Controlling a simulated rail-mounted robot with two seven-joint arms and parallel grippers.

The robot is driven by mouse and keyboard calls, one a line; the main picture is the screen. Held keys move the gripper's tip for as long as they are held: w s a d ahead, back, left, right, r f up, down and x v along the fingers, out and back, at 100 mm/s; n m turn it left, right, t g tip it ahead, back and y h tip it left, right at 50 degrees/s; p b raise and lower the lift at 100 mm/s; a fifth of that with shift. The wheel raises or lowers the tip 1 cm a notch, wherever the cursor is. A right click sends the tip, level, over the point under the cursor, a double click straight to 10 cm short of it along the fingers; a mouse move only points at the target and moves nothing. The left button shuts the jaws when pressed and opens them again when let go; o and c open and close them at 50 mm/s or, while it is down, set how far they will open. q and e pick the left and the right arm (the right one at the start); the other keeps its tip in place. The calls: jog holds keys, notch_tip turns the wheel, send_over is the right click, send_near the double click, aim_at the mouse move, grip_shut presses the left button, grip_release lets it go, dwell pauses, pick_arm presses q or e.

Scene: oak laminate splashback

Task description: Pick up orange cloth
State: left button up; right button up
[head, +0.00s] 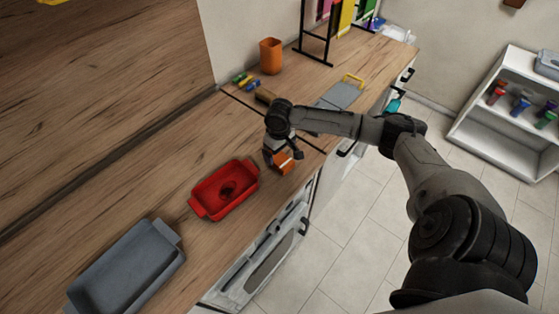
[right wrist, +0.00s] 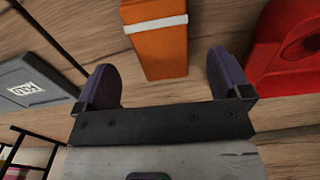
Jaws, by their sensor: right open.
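The orange cloth (right wrist: 157,52) looks like a folded block with a white stripe across it, lying on the wood counter. In the head view the cloth (head: 285,166) is partly hidden under my right gripper (head: 282,157). My right gripper is open above the cloth. In the right wrist view its two dark fingers (right wrist: 163,83) stand apart, with the near end of the cloth in the gap between them. Neither finger appears to be closed on it. My left gripper is not seen.
A red dish (head: 222,190) lies left of the cloth, and a grey tray (head: 126,268) sits nearer. A grey board (head: 341,96) and an orange cup (head: 271,56) stand farther back. The counter's front edge runs close beside the cloth. A white shelf (head: 507,125) stands at right.

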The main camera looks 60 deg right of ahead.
aim_at(280, 158)
notch_tip(280, 158, down, 5)
jog(key=shift+a+r, duration=0.1)
jog(key=shift+r, duration=0.1)
jog(key=c, duration=1)
jog(key=shift+r, duration=0.15)
